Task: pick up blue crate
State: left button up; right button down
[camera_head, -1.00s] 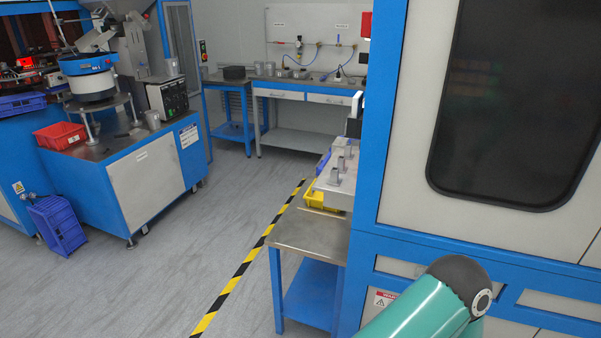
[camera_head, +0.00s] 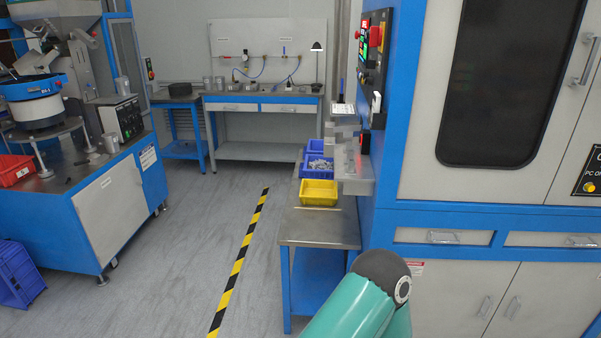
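Blue crates show in several places. One blue crate (camera_head: 320,167) holding small grey parts sits on the side table behind a yellow crate (camera_head: 319,193). Another blue crate (camera_head: 314,147) stands just behind it, partly hidden. A further blue crate (camera_head: 18,275) leans tilted on the floor at the far left, cut off by the picture edge. A teal arm link of mine rises at the bottom right of centre. Neither of my grippers is in view.
The metal-topped side table (camera_head: 318,232) stands against the large blue and white machine (camera_head: 487,217). A red crate (camera_head: 15,171) sits on the left machine's bench. A workbench (camera_head: 265,98) stands at the back. The grey floor (camera_head: 180,250) with a striped line is open in the middle.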

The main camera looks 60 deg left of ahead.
aim_at(314, 167)
jog(key=z, duration=1.5)
jog(key=i, duration=0.1)
jog(key=u, duration=3.6)
jog(key=i, duration=0.95)
jog(key=z, duration=0.15)
